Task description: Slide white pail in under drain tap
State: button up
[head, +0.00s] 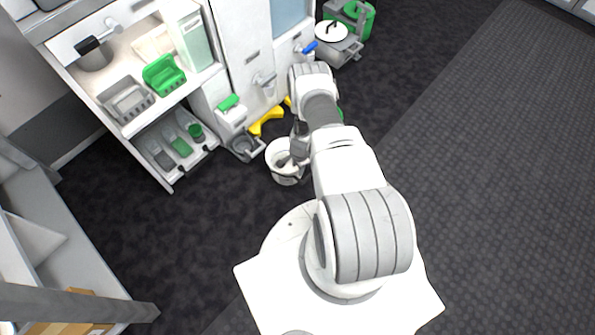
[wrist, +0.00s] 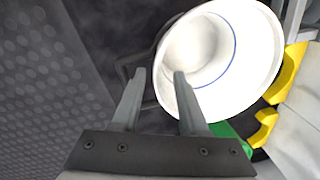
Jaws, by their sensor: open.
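The white pail (head: 283,178) stands on the dark floor in front of the cabinet in the head view, partly covered by my gripper. In the wrist view the pail (wrist: 262,35) shows its open mouth, a blue line inside and a dark bail handle at its left. My gripper (wrist: 157,78) is open, with the right finger overlapping the pail's rim and the left finger outside it; contact cannot be told. The cabinet front carries a grey-handled tap (head: 264,80), a blue-handled tap (head: 307,48) and a green-handled one (head: 229,102); which is the drain tap is unclear.
Yellow feet (head: 265,121) stand on the floor between pail and cabinet. A small grey container (head: 244,147) sits left of the pail. A shelf unit (head: 125,128) with green and grey bins stands left. A grey and green vessel (head: 340,42) is beyond.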

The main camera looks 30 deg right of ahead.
jog(key=shift+f, duration=0.85)
grip_shut()
dwell(0.9)
